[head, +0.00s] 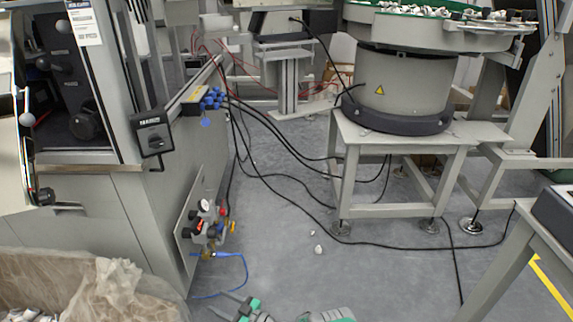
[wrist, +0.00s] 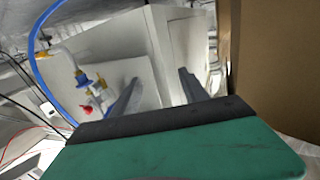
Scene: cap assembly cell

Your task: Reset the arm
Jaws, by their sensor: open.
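My gripper (wrist: 160,84) shows in the wrist view with its two dark fingers apart and nothing between them. Behind the fingers are a pale machine panel and, to the left, a pneumatic valve unit (wrist: 82,80) with a blue hose. In the head view only part of my gripper (head: 230,306) shows at the bottom edge, low over the grey floor, right of the plastic-lined box. The rest of the arm is mostly cut off by the lower edge.
A machine cabinet (head: 80,215) with an air regulator (head: 205,222) stands at left. A plastic-lined box (head: 110,290) is at lower left. A bowl feeder (head: 405,85) stands on a frame at right. Black cables (head: 275,190) cross the floor. A table corner (head: 540,230) is at right.

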